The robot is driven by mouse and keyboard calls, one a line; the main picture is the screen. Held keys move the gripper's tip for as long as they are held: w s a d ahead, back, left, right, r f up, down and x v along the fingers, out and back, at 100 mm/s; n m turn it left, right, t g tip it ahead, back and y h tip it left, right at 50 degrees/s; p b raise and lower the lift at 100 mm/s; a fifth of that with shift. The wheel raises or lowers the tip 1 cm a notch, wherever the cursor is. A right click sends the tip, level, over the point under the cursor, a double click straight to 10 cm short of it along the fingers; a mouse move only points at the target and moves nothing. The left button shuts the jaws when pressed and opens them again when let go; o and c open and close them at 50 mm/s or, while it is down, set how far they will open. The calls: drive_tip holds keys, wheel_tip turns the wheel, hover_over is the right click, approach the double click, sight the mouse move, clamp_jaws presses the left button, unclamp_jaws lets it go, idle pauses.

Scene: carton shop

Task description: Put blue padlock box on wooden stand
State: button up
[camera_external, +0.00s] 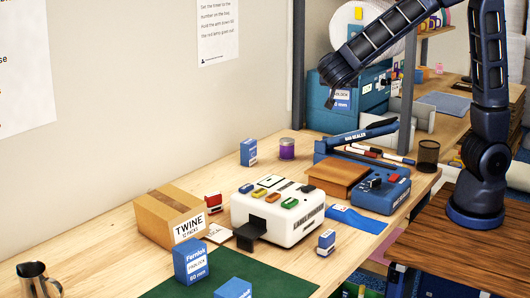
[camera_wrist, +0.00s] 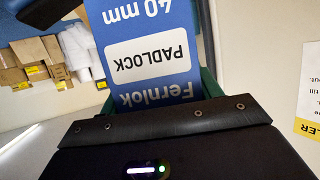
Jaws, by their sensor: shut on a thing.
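My gripper (camera_external: 333,100) is raised above the back of the bench and shut on a blue padlock box (camera_external: 342,104). In the wrist view the held padlock box (camera_wrist: 180,38) fills the upper middle, its label upside down, reading Fernlok, padlock, 40 mm. Dark gripper parts border it, and part of the box is cut off by the frame. The wooden stand (camera_external: 337,181), a low brown block, sits on the bench below my gripper, nearer the camera. Its top looks bare, with clear air between it and the box.
A blue bag sealer (camera_external: 380,195) adjoins the stand. A white machine (camera_external: 278,215), twine carton (camera_external: 170,215) and pen cup (camera_external: 428,155) stand nearby. Other blue padlock boxes include one at the back (camera_external: 249,152), a small one (camera_external: 326,242) and a large one (camera_external: 192,262).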

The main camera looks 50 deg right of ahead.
drive_tip(key=shift+s+d+f, duration=0.1)
drive_tip(key=shift+s+f, duration=0.2)
wheel_tip(320, 180, down, 19)
drive_tip(key=shift+f, duration=0.2)
idle(0.4)
drive_tip(key=shift+f, duration=0.15)
drive_tip(key=o, duration=1.1)
drive_tip(key=shift+c, duration=0.2)
